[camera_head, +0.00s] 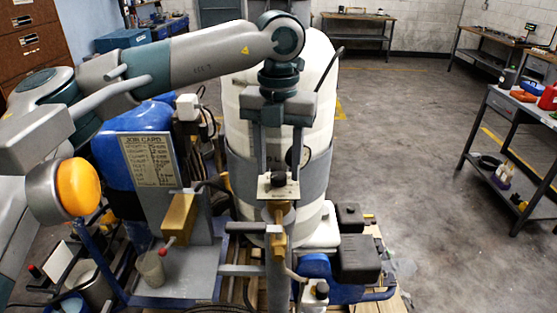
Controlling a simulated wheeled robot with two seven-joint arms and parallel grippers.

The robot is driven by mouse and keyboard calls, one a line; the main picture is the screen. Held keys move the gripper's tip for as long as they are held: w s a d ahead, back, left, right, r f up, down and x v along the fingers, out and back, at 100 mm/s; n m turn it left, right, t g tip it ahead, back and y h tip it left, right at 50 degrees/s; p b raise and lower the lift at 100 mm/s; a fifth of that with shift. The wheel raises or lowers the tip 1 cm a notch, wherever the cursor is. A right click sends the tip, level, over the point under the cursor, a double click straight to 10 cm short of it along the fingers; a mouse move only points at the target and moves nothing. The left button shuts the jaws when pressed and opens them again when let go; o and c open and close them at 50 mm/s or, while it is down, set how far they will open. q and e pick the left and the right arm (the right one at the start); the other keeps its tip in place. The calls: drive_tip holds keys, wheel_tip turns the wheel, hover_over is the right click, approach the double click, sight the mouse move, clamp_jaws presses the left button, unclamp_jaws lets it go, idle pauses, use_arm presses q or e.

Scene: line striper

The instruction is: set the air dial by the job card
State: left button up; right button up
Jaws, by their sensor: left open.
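The job card (148,160) is a pale printed sheet on an upright grey panel at left centre. Its heading reads JOB CARD; the lines below are too small to read surely. A dark knob, which looks like the air dial (278,180), sits on a small pale plate in front of the big white tank. My left gripper (280,165) points down just above this knob, its fingers apart. I cannot tell whether the fingertips touch the knob. The dial's markings are too small to read. My right gripper is not in view.
The white tank (300,85) stands close behind my gripper. A brass block with a red-tipped lever (179,218) is to the left, above a small cup (150,268). A black and blue engine (357,258) is at lower right. Workbenches (515,110) stand at right, with open floor between.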

use_arm(q)
drive_tip(key=shift+f, duration=0.65)
drive_tip(key=shift+c, duration=0.4)
drive_tip(key=c, duration=1)
